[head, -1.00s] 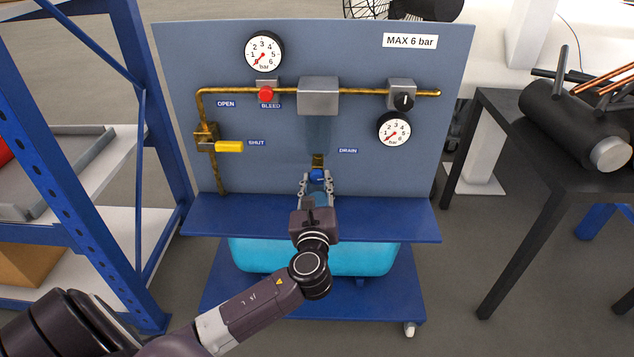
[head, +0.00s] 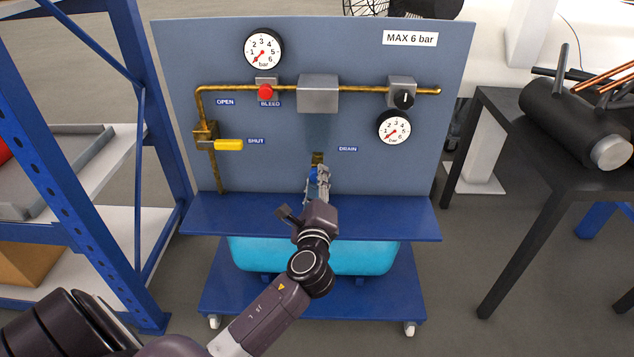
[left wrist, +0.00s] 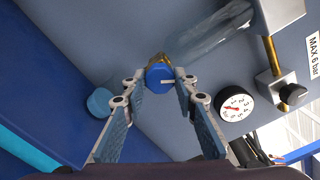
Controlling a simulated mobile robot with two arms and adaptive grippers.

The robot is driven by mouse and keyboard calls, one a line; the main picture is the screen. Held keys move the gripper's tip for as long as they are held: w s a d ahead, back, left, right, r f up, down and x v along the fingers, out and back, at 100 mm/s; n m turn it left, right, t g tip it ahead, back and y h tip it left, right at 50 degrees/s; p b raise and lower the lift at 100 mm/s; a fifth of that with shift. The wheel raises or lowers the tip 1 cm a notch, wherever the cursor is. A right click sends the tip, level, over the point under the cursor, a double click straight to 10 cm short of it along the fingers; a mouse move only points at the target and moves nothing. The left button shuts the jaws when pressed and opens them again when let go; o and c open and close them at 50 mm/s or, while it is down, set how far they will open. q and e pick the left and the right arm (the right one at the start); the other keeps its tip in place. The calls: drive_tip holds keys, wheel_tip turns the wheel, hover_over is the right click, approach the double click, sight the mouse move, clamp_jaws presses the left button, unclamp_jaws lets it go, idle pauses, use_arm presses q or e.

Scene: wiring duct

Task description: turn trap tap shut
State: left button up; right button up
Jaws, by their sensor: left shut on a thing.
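The trap tap is a small blue knob (head: 313,174) on a brass fitting (head: 318,158) below the grey block on the panel, beside the DRAIN label (head: 348,149). In the left wrist view the blue knob (left wrist: 159,76) sits between my fingertips, with a short white mark on its face. My left gripper (head: 319,181) is shut on this knob from the front, its fingers rolled so they show nearly edge-on in the head view. Part of the knob is hidden by the fingers. My right gripper is in no view.
A blue shelf (head: 400,220) juts out under the panel, with a turquoise tank (head: 370,258) below. The yellow lever (head: 229,144) points right beside SHUT. A red bleed button (head: 265,92) and gauges (head: 394,129) are above. A blue rack (head: 150,220) stands left.

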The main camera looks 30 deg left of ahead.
use_arm(q)
drive_tip(key=shift+f+n+b, duration=0.1)
drive_tip(key=shift+n+b, duration=0.8)
drive_tip(key=shift+n, duration=2.4)
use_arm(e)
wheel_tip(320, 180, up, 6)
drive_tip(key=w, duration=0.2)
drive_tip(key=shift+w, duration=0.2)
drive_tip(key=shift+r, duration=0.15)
use_arm(q)
drive_tip(key=o, duration=1.2)
drive_tip(key=shift+c, duration=0.2)
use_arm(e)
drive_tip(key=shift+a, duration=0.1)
use_arm(q)
drive_tip(key=v, duration=1.2)
